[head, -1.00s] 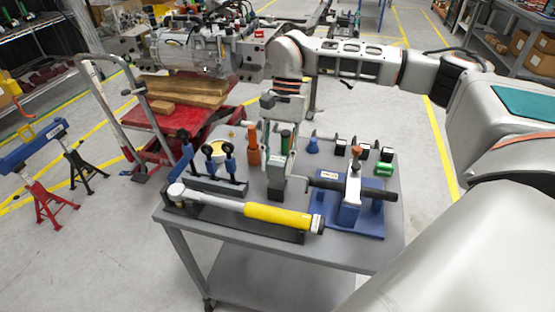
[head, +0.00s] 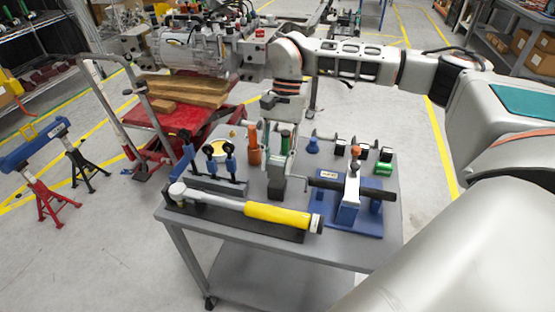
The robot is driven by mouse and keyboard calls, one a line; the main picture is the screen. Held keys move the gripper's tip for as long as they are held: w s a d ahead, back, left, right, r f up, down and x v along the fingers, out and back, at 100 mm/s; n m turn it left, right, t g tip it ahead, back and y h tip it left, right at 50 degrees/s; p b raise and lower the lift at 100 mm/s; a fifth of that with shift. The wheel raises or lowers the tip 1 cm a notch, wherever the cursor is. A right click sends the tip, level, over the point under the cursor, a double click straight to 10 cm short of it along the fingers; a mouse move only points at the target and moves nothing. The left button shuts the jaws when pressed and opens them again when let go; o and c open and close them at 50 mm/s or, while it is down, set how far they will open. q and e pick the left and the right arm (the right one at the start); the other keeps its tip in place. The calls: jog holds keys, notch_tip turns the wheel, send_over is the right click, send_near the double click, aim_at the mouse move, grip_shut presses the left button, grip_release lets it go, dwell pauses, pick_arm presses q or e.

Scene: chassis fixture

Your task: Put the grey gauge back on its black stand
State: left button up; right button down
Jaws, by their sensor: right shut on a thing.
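My right gripper (head: 279,160) reaches down from above the bench top, between the orange handle and the black bar. It is shut on a small grey piece, which I take as the grey gauge (head: 298,183); its thin curved outline shows just left of the black bar's end. My own fingers hide part of it. A dark upright block (head: 276,188), which looks like the black stand, is on the bench right below the fingers. I cannot tell whether gauge and block touch. My left gripper is not in view.
A blue fixture (head: 365,222) carrying a black bar (head: 375,192) stands right of the gripper. A yellow-handled tool (head: 277,215) lies in front. An orange handle (head: 254,145), a green handle (head: 285,138) and a blue cone (head: 313,146) stand close by.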

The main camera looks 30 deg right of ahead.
dwell(0.3)
jog(key=shift+f+b, duration=0.4)
jog(key=shift+f, duration=0.9)
dwell(0.3)
jog(key=c, duration=1.4)
grip_release()
jog(key=shift+f, duration=0.1)
